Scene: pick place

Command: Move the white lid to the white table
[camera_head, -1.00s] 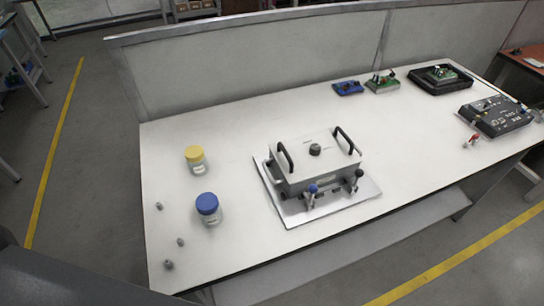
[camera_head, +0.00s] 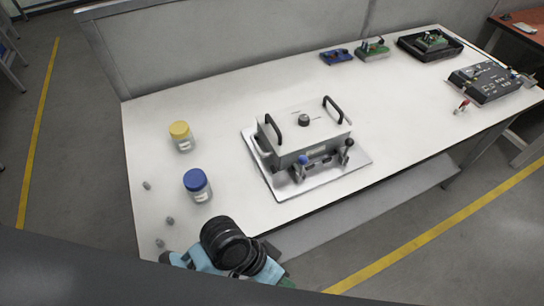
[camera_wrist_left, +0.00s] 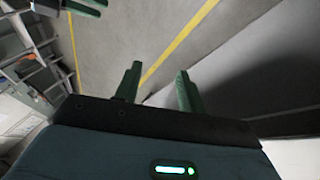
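The white lid (camera_head: 325,126) with two black handles and a dark knob sits on a grey box. The box rests on a silver plate (camera_head: 330,180) on the white table (camera_head: 225,240). My left arm rises at the bottom of the head view, in front of the table and apart from the lid; its fingertips are hidden there. In the left wrist view my left gripper (camera_wrist_left: 157,85) is open and empty, over the floor. Green finger-like parts, seemingly my right gripper (camera_wrist_left: 85,6), are cut off at the top of that view.
A yellow-capped jar (camera_head: 181,136) and a blue-capped jar (camera_head: 197,186) stand left of the box. Small grey pieces (camera_head: 170,220) lie near the left edge. Electronics (camera_head: 372,50) and a black device (camera_head: 484,82) occupy the back right. A grey partition (camera_head: 230,50) lines the back.

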